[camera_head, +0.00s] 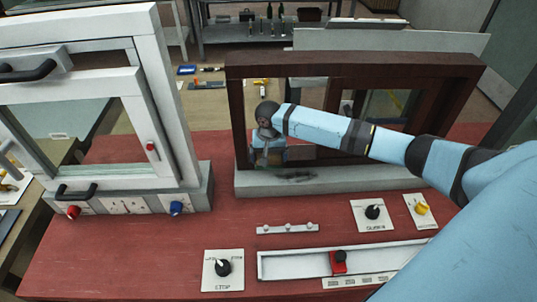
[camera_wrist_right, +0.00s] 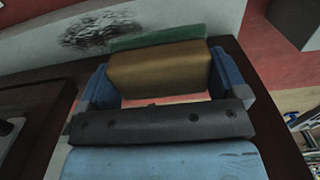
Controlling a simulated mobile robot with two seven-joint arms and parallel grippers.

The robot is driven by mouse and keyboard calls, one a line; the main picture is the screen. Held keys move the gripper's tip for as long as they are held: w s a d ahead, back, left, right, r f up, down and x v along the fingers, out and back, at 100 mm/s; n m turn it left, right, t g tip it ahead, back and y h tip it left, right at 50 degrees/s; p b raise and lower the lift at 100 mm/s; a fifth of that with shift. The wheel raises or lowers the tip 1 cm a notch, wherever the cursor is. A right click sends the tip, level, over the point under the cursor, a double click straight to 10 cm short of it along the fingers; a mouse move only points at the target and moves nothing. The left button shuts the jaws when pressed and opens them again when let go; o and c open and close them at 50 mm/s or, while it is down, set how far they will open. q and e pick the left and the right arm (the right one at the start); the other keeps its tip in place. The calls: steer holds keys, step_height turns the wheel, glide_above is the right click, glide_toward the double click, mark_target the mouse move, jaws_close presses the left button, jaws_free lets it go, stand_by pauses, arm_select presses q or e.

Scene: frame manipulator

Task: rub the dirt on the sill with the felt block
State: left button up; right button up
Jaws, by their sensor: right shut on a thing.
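The felt block (camera_wrist_right: 158,68) is tan with a green felt face (camera_wrist_right: 155,38). My right gripper (camera_wrist_right: 160,82) is shut on it, a blue finger at each end. In the head view my right gripper (camera_head: 268,156) hangs over the left part of the pale sill (camera_head: 390,178), in front of the dark brown frame. The dirt (camera_head: 296,177) is a dark smudge on the sill, just right of the gripper. It also shows in the right wrist view (camera_wrist_right: 97,30), beside the felt face. I cannot tell whether the felt touches the sill. My left gripper is not in view.
The brown window frame (camera_head: 236,115) rises behind the sill. A white window unit (camera_head: 165,95) with knobs stands at left. On the red table (camera_head: 130,255), knob plates (camera_head: 223,269) and a slider rail (camera_head: 295,263) lie in front of the sill.

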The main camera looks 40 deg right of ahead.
steer(key=b, duration=0.4)
glide_above(269, 178)
step_height(269, 178, down, 5)
steer(key=shift+w+r, duration=0.1)
steer(key=shift+r, duration=0.05)
steer(key=shift+f+b, duration=0.3)
steer(key=shift+b, duration=0.05)
steer(key=shift+f, duration=0.15)
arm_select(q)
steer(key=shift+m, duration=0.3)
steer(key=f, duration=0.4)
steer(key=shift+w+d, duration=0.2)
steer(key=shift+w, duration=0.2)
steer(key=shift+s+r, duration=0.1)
arm_select(e)
steer(key=shift+f, duration=0.2)
steer(key=shift+f, duration=0.75)
steer(key=shift+r, duration=0.1)
